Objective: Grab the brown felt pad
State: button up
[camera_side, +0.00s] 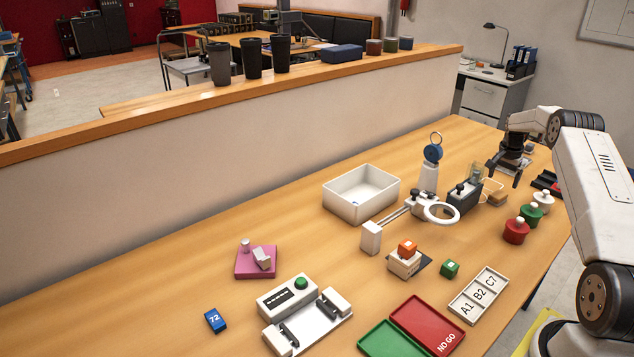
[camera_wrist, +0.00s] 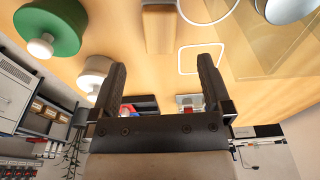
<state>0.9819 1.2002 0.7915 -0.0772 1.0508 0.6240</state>
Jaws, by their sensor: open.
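A small tan-brown block (camera_side: 497,198), the likeliest brown felt pad, lies on the wooden table near the dark upright device. In the wrist view the brown block (camera_wrist: 160,32) shows at the top, just beyond the gap between the fingers. I cannot make out a felt texture. My gripper (camera_side: 503,174) is above the table, a little above and to the right of the block. In the wrist view my gripper (camera_wrist: 161,66) has its two dark fingers wide apart with nothing between them.
Red (camera_side: 516,231), green (camera_side: 530,213) and white (camera_side: 543,200) knobbed pieces stand to the right of the block. A dark device (camera_side: 463,197) and a white ring arm (camera_side: 441,213) stand to its left. A white bin (camera_side: 361,194) is further left.

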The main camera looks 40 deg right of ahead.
aim_at(499, 193)
jog(key=shift+d+f, duration=0.1)
jog(key=shift+f, duration=0.8)
jog(key=shift+f, duration=0.1)
jog(key=shift+d+f, duration=0.2)
jog(key=shift+f, duration=1.05)
jog(key=shift+d+f, duration=0.15)
jog(key=shift+f, duration=1.05)
jog(key=c, duration=1.3)
